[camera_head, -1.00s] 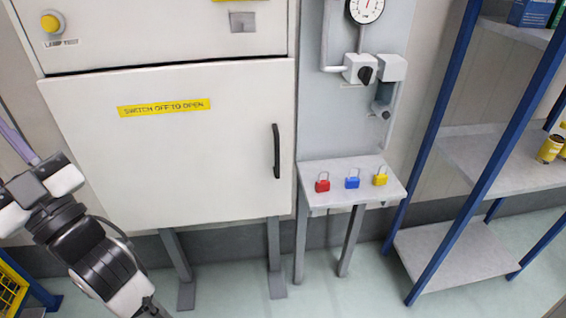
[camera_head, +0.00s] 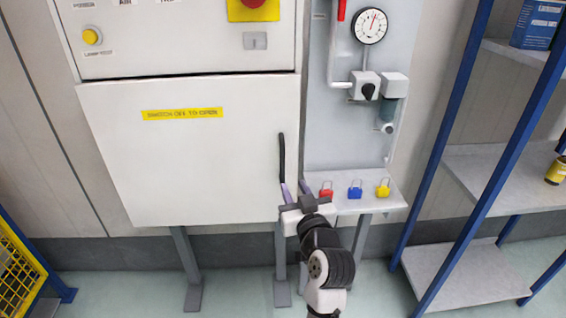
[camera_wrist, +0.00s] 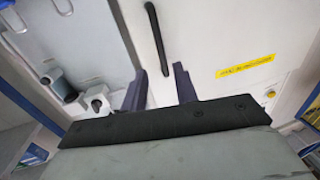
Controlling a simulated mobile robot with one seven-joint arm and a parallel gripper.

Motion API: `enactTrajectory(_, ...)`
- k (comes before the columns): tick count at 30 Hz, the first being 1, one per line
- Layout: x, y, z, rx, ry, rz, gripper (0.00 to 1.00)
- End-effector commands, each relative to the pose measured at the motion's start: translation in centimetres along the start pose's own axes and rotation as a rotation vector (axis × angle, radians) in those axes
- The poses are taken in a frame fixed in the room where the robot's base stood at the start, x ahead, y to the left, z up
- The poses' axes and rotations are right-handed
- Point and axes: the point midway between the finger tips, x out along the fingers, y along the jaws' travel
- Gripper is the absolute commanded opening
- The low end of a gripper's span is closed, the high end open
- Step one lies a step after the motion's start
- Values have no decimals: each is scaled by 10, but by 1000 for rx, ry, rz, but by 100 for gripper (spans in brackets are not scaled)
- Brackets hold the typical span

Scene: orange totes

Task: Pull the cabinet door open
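The white cabinet door (camera_head: 185,170) is shut in the head view, with a yellow label on it. Its black vertical handle (camera_head: 282,158) is near the door's right edge. My gripper (camera_head: 295,189) is just below and slightly right of the handle in this view. In the wrist view the two dark fingers of my gripper (camera_wrist: 160,84) are apart with nothing between them. The handle (camera_wrist: 155,38) lies ahead of the gap, beyond the fingertips. No contact between fingers and handle shows.
A small grey table (camera_head: 385,203) with red, blue and yellow padlocks stands right of the cabinet, close beside my gripper. A gauge panel (camera_head: 345,130) rises behind it. A blue-framed shelf (camera_head: 470,195) is at the right, a yellow mesh guard (camera_head: 20,270) at lower left.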

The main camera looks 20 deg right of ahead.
Motion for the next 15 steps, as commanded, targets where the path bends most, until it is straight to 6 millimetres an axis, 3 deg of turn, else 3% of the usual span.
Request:
enactTrajectory(9, 69, 0, -4, 0, -1, -2, 29)
enactTrajectory(15, 100, -1, -3, 0, 0, -2, 29)
